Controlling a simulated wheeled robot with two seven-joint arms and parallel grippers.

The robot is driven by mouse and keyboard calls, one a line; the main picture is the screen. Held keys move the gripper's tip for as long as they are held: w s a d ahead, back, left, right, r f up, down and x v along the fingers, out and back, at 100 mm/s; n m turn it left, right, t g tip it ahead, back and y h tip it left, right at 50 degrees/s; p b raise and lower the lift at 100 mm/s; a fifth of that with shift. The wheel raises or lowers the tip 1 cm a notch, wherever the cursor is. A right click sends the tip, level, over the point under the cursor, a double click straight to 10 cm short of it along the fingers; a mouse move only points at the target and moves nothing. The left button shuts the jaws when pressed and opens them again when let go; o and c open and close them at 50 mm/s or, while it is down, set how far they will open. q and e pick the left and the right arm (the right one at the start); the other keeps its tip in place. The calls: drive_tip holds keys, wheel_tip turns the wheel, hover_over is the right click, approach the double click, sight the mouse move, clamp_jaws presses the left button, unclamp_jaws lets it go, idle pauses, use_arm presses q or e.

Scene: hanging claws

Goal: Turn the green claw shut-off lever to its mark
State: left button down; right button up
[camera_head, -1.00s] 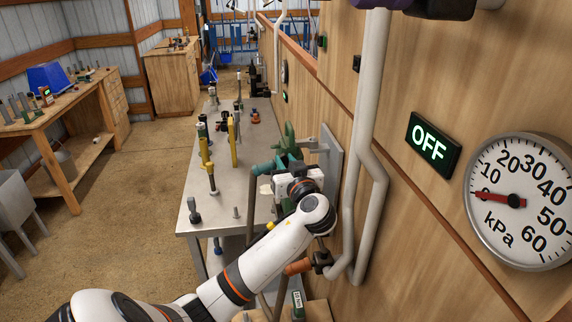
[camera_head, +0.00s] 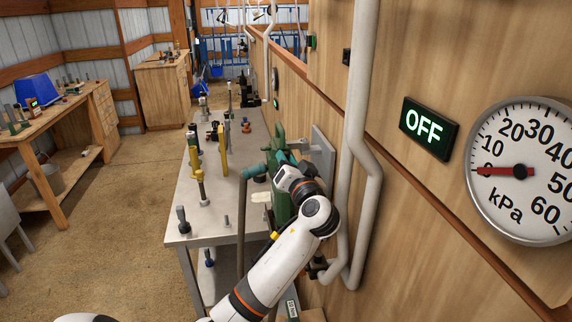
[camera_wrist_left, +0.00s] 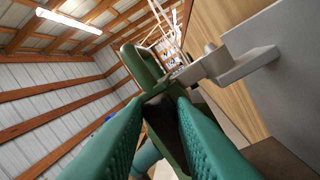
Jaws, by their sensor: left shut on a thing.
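The green claw (camera_head: 281,140) is at the wall side of the metal bench, in front of a grey wall plate. In the left wrist view its green loop (camera_wrist_left: 143,66) rises just beyond my fingers. My left gripper (camera_head: 277,166) is at the claw, and my white wrist covers part of it. In the left wrist view the teal fingers of my left gripper (camera_wrist_left: 162,106) are shut on a dark green part that seems to be the lever. The fingers hide much of it, and I cannot make out the mark. My right gripper is out of view.
A lit OFF sign (camera_head: 428,128) and a round kPa gauge (camera_head: 520,200), needle near 0, hang on the wooden wall. A grey pipe (camera_head: 364,120) runs down beside my arm. Several upright tools stand on the metal bench (camera_head: 238,195). Open floor lies left.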

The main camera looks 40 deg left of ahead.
use_arm(q)
drive_tip(key=shift+f, duration=0.2)
drive_tip(key=c, duration=1.3)
unclamp_jaws()
drive_tip(key=shift+o, duration=0.5)
drive_tip(key=shift+r, duration=0.1)
drive_tip(key=shift+s, duration=0.1)
drive_tip(key=b+v, duration=0.5)
drive_tip(key=v, duration=0.7)
